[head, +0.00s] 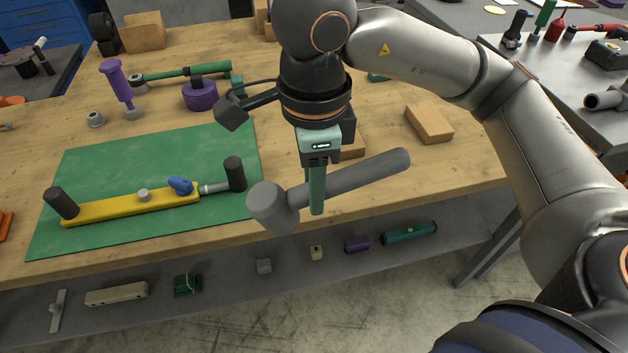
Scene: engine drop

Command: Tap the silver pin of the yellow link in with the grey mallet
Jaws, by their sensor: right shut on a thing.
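The yellow link (110,208) lies on the green mat (95,160) at the left, with a black upright cylinder near each end. A short silver pin (143,195) stands up out of the link near its middle, beside a blue part (181,186). My right gripper (316,203) points down and is shut on the handle of the grey mallet (365,174). The mallet is held in front of the table's front edge, right of the mat. Its head points left, apart from the link. My left gripper is out of view.
Behind the mat stand a purple-handled tool (118,84), a purple round part (200,95) and a green tool (175,73). A wooden block (429,123) lies right of my gripper. A lower shelf (330,265) holds several small parts.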

